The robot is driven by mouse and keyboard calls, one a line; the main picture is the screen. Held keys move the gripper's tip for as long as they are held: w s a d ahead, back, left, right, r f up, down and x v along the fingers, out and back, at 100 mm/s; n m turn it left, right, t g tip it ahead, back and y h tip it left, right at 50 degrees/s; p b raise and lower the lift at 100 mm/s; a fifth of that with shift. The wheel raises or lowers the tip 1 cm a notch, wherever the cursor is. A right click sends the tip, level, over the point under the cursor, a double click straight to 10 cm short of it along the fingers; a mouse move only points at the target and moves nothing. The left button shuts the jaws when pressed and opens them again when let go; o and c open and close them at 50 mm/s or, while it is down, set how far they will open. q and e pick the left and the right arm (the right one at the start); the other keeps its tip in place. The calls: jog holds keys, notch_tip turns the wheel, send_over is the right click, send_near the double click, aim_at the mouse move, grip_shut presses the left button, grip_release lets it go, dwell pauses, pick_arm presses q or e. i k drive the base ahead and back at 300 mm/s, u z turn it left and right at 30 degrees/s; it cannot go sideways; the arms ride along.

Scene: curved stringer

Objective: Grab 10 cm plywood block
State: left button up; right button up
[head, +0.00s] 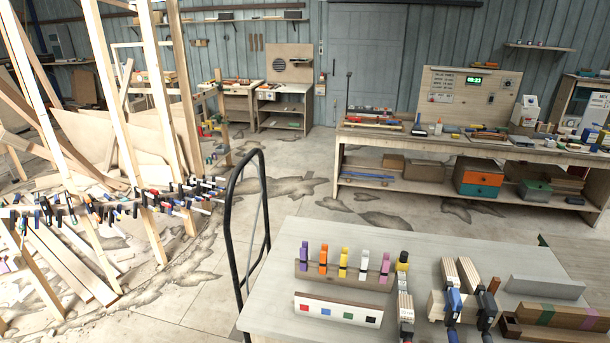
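Two pale, layered blocks that look like plywood stand side by side at the right of the near table: a left block (450,271) and a right block (468,272). I cannot tell which one is 10 cm long. Blue and dark clamp-like tools stand just in front of them: a blue one (454,301) and a dark blue one (486,312). These tools partly hide the lower ends of the blocks. Neither of my grippers shows in the head view.
A black handrail (232,215) stands at the table's left. The table's back left is clear.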

aim_at(405, 302)
jog(key=u, duration=2.3)
jog(key=k, duration=1.1)
jog(key=z, duration=1.9)
jog(key=i, duration=0.5)
jog(key=u, duration=0.05)
